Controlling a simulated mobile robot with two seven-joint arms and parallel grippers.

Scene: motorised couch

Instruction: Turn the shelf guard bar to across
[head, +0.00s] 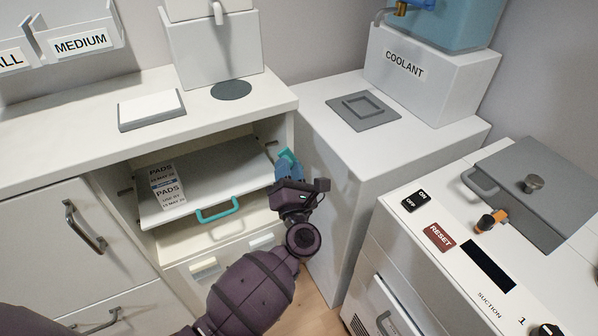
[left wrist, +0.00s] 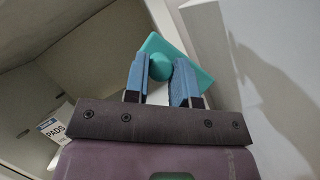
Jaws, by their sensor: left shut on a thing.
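A pull-out shelf (head: 215,178) sits in the open cabinet bay, with a teal handle (head: 217,211) on its front edge. At the right side of the bay is a teal piece that I take for the shelf guard bar (head: 288,157), mostly hidden by my gripper. In the left wrist view the guard bar (left wrist: 199,70) is a tilted teal block with a round knob. My left gripper (head: 287,170) has its blue fingers on both sides of the knob and is shut on it. The knob also shows in the wrist view (left wrist: 160,66). My right gripper is not in view.
Pads labels (head: 168,186) lie on the shelf's left part. A grey-white cabinet (head: 345,150) with the coolant tank stands close to the right of my gripper. A control panel with a reset button (head: 438,237) is at the lower right. A strip of floor (head: 305,285) is free.

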